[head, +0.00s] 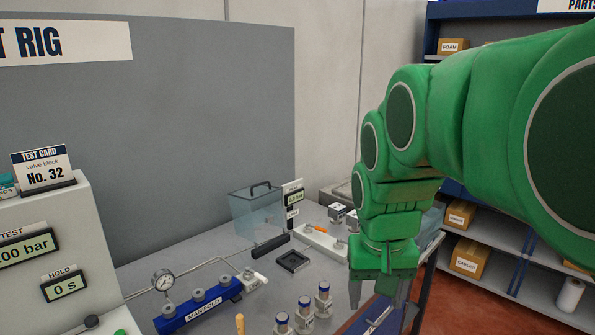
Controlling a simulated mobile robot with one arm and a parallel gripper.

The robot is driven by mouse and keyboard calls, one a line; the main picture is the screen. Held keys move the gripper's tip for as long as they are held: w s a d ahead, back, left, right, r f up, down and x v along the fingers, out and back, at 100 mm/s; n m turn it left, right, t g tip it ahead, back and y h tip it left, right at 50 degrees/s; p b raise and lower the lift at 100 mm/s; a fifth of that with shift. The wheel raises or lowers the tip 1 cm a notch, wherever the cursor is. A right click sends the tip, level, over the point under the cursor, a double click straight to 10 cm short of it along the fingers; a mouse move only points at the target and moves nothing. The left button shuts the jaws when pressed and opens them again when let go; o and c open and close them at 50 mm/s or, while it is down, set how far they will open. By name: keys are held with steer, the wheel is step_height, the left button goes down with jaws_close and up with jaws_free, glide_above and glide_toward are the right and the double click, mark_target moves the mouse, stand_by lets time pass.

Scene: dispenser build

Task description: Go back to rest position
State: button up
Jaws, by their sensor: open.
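My gripper (378,296) hangs from my green arm, pointing down over the right front edge of the bench. Its two grey fingers are apart, and I see nothing between them. The bench (160,268) spreads below and to the left of it. What lies directly beneath the fingertips is partly cut off by the bottom of the frame.
A console (55,270) stands at left. Shelves with cartons (469,257) stand behind my arm at right.

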steer(key=s+d+f+g, duration=0.1)
steer(key=s+f, duration=0.4)
steer(key=s, duration=0.4)
steer(key=s+d+f+g, duration=0.1)
steer(key=s+f+g, duration=0.1)
steer(key=s+f, duration=0.4)
steer(key=s, duration=0.3)
steer(key=shift+s+d, duration=0.15)
steer(key=shift+d, duration=0.05)
steer(key=shift+f, duration=0.1)
